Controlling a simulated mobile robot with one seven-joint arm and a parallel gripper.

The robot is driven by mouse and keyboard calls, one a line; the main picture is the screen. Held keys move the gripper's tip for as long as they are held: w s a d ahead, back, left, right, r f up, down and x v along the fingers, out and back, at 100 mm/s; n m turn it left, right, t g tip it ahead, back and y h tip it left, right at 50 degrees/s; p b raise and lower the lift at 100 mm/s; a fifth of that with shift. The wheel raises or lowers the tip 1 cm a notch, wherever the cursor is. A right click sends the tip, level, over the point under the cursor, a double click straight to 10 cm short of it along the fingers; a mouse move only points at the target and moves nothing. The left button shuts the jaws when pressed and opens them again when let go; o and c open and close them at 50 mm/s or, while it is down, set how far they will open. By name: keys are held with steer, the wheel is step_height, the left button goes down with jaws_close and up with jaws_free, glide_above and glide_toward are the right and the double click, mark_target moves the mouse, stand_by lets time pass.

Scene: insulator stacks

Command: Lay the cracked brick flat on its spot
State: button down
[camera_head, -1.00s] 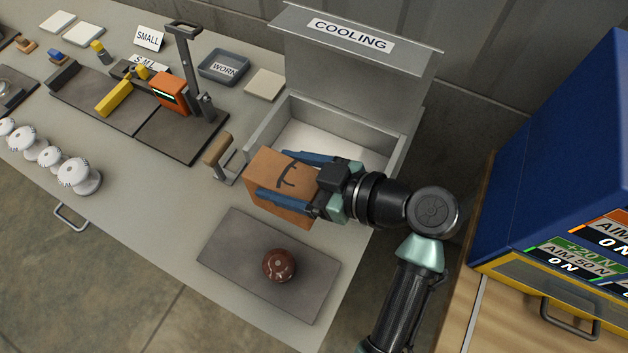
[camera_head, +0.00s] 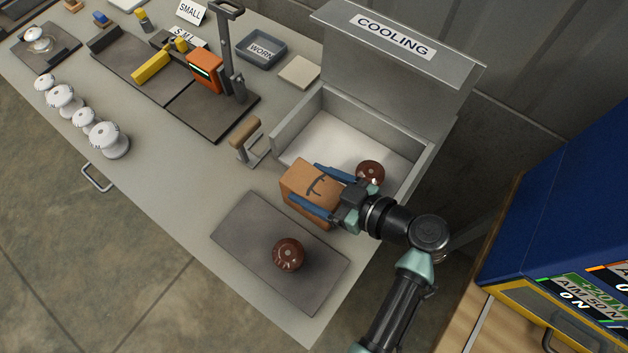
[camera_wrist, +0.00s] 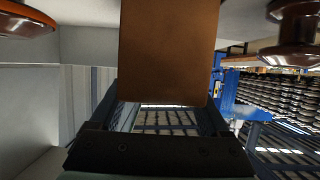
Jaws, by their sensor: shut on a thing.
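My gripper (camera_head: 325,193) is shut on the brick (camera_head: 302,190), an orange-brown block with a dark crack mark on its upper face. In the head view the brick is between the grey mat and the open cooling box, near its front wall. Whether it touches the table cannot be told. In the wrist view the brick (camera_wrist: 168,50) fills the upper middle, between my fingers. No marked spot for the brick can be made out; the table beneath it is hidden.
A brown round insulator (camera_head: 288,254) sits on the grey mat (camera_head: 245,235). Another brown insulator (camera_head: 371,172) is in the cooling box (camera_head: 300,120), close to my gripper. A wooden handle (camera_head: 245,132) stands left of the box. White insulators (camera_head: 108,140) line the front edge.

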steer(key=shift+f, duration=0.1)
jaws_free()
stand_by(0.3)
steer(key=shift+d+r, duration=0.15)
steer(key=shift+r, duration=0.05)
steer(key=b+v, duration=0.2)
steer(key=v, duration=0.9)
steer(key=shift+s+d+b, duration=0.25)
steer(key=shift+s+b, duration=0.05)
steer(key=shift+b, duration=0.05)
